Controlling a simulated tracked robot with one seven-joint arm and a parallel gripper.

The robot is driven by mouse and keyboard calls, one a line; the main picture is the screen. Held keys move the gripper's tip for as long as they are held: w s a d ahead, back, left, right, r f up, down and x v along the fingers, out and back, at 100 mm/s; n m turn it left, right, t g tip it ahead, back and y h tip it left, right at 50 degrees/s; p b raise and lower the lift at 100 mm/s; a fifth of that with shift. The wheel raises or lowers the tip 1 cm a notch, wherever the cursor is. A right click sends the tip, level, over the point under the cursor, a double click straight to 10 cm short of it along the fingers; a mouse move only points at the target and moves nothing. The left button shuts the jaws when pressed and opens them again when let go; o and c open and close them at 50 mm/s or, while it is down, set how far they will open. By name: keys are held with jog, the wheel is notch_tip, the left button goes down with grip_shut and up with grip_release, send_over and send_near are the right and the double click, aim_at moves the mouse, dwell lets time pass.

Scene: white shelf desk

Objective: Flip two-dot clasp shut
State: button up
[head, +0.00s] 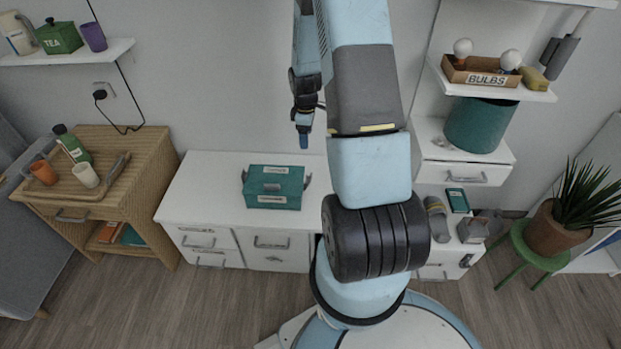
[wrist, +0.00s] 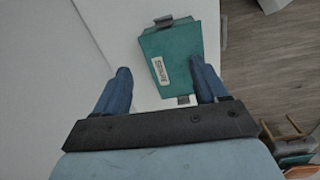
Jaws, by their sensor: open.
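A teal box (head: 273,187) with white labels sits on the white desk. In the head view a grey clasp shows at its left end (head: 244,175) and another grey clasp at its right end (head: 308,180); both stick out from the box. The dots are too small to tell which clasp has two. In the wrist view the box (wrist: 190,45) has one clasp at its upper edge (wrist: 163,20) and one at its lower edge (wrist: 184,100). My gripper (head: 304,142) is open and empty, pointing down above and behind the box's right side; it also shows in the wrist view (wrist: 160,68).
The white desk top (head: 205,185) is clear left of the box. At right are a drawer unit (head: 465,172), a teal bin (head: 480,125) and a shelf with a bulbs box (head: 482,77). A wicker cabinet (head: 130,200) with a tray stands at left.

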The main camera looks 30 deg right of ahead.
jog(key=n, duration=0.1)
send_over(311, 177)
notch_tip(311, 177, down, 8)
jog(key=r, duration=0.1)
jog(key=shift+g, duration=0.3)
jog(key=f, duration=1.4)
jog(key=shift+w+f, duration=0.1)
jog(key=shift+w, duration=0.15)
grip_shut()
